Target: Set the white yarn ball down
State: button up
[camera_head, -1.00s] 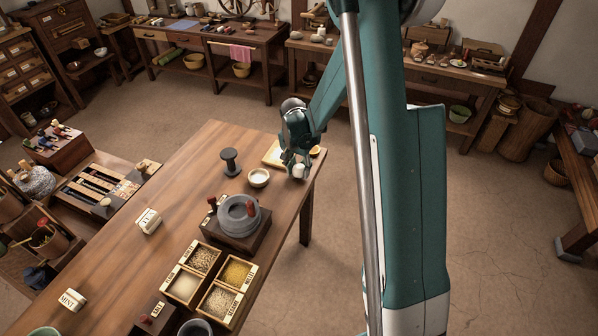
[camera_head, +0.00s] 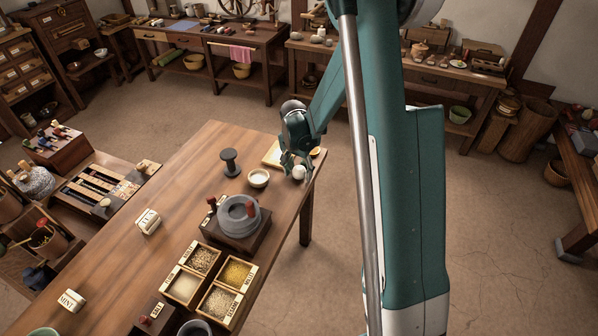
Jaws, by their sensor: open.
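The white yarn ball (camera_head: 299,172) rests near the far right end of the wooden table (camera_head: 190,178). My gripper (camera_head: 295,166) is open just above and around the ball, with its fingers close to it. I cannot tell whether a finger still touches the ball. The fingers partly hide the ball and a light board (camera_head: 271,154) behind it.
A small orange item (camera_head: 315,151) lies to the right near the table edge. A grey quern (camera_head: 239,214) and a divided grain box (camera_head: 184,287) stand nearer.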

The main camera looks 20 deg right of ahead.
aim_at(297, 173)
jog(key=shift+r, duration=0.1)
notch_tip(297, 173, up, 12)
jog(key=a+p, duration=0.1)
jog(key=p, duration=0.1)
jog(key=shift+s, duration=0.45)
jog(key=shift+a+r, duration=0.1)
dwell(0.6)
jog(key=s+a+r+n+t, duration=0.2)
jog(key=s+a+r+n, duration=0.1)
jog(key=s+r, duration=0.45)
jog(key=s+a+r+n+t, duration=0.1)
jog(key=s+a+r+n, duration=0.15)
jog(key=s+r, duration=0.5)
jog(key=s+a+r+n+t, duration=0.1)
jog(key=s+a+r+n, duration=0.1)
jog(key=s, duration=0.6)
jog(key=s+a+r+n+t+y, duration=0.1)
jog(key=s+a+r+n+t, duration=0.1)
jog(key=s, duration=0.6)
jog(key=shift+s+a+r+n, duration=0.35)
jog(key=shift+a+r+n, duration=0.2)
jog(key=shift+r, duration=0.1)
dwell(0.5)
